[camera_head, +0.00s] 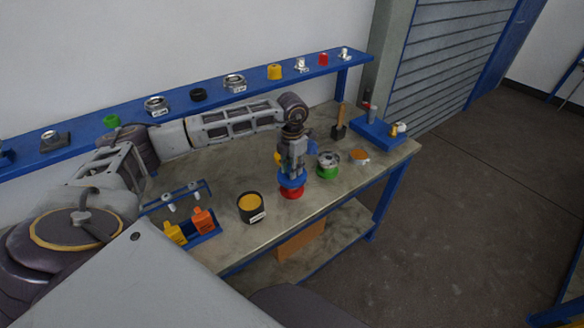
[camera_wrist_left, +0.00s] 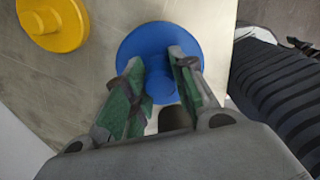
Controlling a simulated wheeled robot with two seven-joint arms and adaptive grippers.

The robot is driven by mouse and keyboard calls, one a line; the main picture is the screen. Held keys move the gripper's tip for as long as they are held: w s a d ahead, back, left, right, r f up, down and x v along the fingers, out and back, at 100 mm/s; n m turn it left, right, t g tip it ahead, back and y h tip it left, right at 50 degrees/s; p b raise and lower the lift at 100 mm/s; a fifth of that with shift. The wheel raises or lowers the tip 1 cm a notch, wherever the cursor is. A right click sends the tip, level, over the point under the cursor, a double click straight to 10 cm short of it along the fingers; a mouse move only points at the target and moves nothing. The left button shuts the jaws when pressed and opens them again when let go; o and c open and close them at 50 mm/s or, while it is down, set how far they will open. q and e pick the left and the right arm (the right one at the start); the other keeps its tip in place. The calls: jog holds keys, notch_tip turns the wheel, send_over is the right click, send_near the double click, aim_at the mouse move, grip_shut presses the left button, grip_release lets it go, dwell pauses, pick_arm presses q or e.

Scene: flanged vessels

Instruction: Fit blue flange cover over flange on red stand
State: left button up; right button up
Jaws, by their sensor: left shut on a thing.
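The blue flange cover (camera_head: 291,182) is a round disc with a central knob. It is directly above the red stand (camera_head: 291,194) near the front edge of the bench. My left gripper (camera_head: 291,169) points down and is shut on the cover's knob. In the left wrist view the blue disc (camera_wrist_left: 160,38) spreads out beyond the two green-padded fingers (camera_wrist_left: 158,72). The flange is hidden under the cover, and the red stand does not show in the wrist view. I cannot tell whether the cover is seated or slightly above the flange. My right gripper is out of view.
A green-based flanged vessel (camera_head: 328,166) stands close right of the red stand. A black pot with a yellow top (camera_head: 250,206) stands to its left. A yellow disc (camera_wrist_left: 55,22) shows in the wrist view. A blue shelf (camera_head: 215,95) with several parts runs behind the bench.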

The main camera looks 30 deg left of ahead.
pick_arm(q)
jog(key=shift+f+b, duration=0.35)
jog(key=shift+f, duration=0.25)
jog(key=o, duration=1.1)
jog(key=shift+r, duration=0.1)
notch_tip(320, 180, up, 12)
dwell(0.8)
